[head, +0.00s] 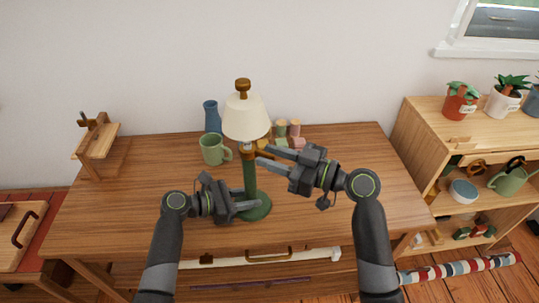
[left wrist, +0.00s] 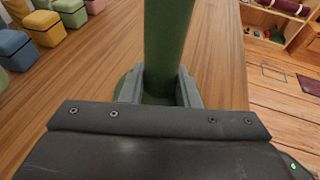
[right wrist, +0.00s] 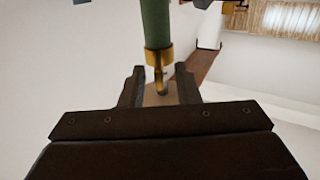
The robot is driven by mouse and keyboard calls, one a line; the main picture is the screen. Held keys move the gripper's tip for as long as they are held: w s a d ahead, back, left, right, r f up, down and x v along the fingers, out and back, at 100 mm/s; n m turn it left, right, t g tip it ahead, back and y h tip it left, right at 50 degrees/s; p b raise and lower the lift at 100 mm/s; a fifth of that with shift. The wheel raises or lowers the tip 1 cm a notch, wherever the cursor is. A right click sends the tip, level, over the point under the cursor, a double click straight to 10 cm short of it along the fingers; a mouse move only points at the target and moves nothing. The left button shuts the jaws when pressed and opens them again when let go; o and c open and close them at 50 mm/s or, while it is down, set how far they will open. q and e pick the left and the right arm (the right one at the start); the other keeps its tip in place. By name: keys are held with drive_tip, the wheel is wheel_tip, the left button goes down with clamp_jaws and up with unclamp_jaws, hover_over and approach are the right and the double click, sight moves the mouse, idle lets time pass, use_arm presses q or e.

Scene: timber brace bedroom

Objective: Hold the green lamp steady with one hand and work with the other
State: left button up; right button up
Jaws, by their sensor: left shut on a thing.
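The green lamp (head: 251,172) stands upright on the table, with a round green base, green stem, brass collar, cream shade and brown top knob. My left gripper (head: 250,210) is shut on the lower stem, just above the base. In the left wrist view, its fingers (left wrist: 160,88) press both sides of the green stem (left wrist: 166,45). My right gripper (head: 260,156) is open at the lamp's neck, below the shade. In the right wrist view, its fingers (right wrist: 157,88) stand apart on either side of the thin brass part (right wrist: 157,70); I see no contact.
A green mug (head: 212,150) and a blue vase (head: 211,115) stand left of the lamp. Several small coloured blocks (head: 296,142) sit behind my right gripper. A wooden stand (head: 97,140) is at the table's left. A shelf with plants (head: 461,105) is right. The table's right side is clear.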

drive_tip(key=shift+w+a, duration=0.2)
drive_tip(key=shift+a, duration=0.2)
clamp_jaws()
drive_tip(key=shift+f, duration=0.1)
drive_tip(key=shift+s+a+m+t+h, duration=0.2)
drive_tip(key=shift+s+m+t+h, duration=0.1)
drive_tip(key=shift+m+t+h, duration=0.5)
unclamp_jaws()
